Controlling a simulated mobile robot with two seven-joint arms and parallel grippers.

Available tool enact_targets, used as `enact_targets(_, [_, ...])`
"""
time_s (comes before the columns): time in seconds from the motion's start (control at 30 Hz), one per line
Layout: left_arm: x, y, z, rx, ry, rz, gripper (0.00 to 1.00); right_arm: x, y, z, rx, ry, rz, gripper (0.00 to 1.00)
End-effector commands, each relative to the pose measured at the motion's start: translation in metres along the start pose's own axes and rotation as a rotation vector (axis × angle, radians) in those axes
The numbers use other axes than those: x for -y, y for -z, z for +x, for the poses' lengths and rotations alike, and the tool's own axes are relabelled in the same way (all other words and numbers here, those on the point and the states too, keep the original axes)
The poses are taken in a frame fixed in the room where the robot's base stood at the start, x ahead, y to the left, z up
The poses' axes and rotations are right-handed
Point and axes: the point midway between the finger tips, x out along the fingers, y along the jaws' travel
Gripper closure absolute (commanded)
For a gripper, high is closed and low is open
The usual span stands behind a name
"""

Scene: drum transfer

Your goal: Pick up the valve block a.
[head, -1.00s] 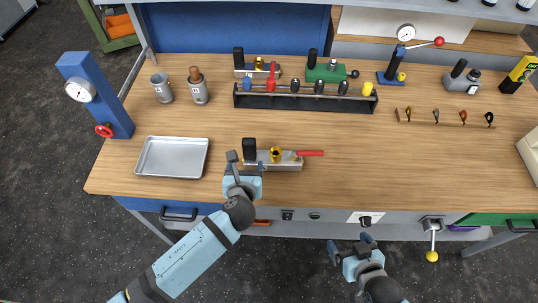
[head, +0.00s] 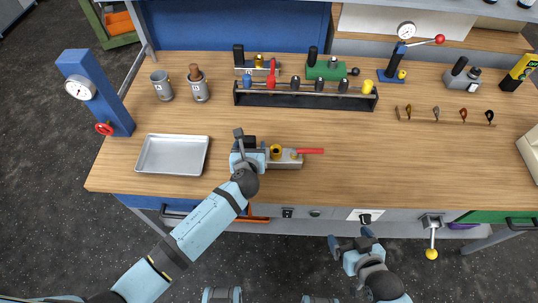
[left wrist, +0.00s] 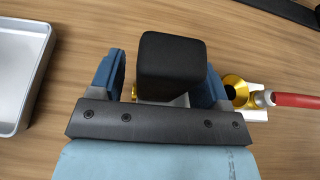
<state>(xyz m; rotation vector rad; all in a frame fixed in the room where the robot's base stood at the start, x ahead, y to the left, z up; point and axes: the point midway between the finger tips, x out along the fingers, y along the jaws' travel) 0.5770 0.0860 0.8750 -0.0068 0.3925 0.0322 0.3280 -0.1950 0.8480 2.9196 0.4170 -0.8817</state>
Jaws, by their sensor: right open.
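A silver valve block (head: 287,164) with a black upright grip, a brass ring and a red lever lies near the bench's front edge. I take it as valve block a, though no label is readable. In the left wrist view its black grip (left wrist: 172,65) stands between the blue fingers of my left gripper (left wrist: 160,85). A gap shows on the left side; the right finger is close to the grip. My left gripper (head: 248,150) is open and partly hides the block in the head view. My right gripper (head: 352,243) is open and empty in front of the bench.
A metal tray (head: 172,155) lies left of the block. A black rack (head: 305,100) with several coloured-handled items stands behind it, with another silver block (head: 245,70) and a green block (head: 326,71) further back. Bench top right of the block is clear.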

Motion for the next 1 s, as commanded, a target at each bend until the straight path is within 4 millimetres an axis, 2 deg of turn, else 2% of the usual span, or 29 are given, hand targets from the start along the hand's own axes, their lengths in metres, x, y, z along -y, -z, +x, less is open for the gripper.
enact_targets(0.03, [0.000, 0.000, 0.000, 0.000, 0.000, 0.000, 0.41, 0.000, 0.000, 0.000, 0.001, 0.000, 0.000, 0.11])
enact_targets(0.2, [0.000, 0.000, 0.000, 0.000, 0.000, 0.000, 0.80, 0.000, 0.000, 0.000, 0.000, 0.001, 0.000, 0.11])
enact_targets(0.3, [0.000, 0.000, 0.000, 0.000, 0.000, 0.000, 1.00, 0.001, 0.000, 0.000, 0.000, 0.002, 0.000, 0.11])
enact_targets(0.73, [0.001, -0.008, -0.002, 0.005, 0.002, -0.002, 1.00, 0.002, 0.004, -0.002, -0.005, 0.004, 0.000, 0.11])
enact_targets(0.87, [0.001, -0.021, -0.007, 0.006, 0.001, -0.004, 1.00, 0.002, 0.006, -0.003, -0.005, 0.003, 0.000, 0.11])
enact_targets(1.0, [0.000, -0.046, -0.017, 0.010, 0.002, -0.004, 1.00, 0.002, 0.009, -0.005, -0.005, 0.003, 0.000, 0.11])
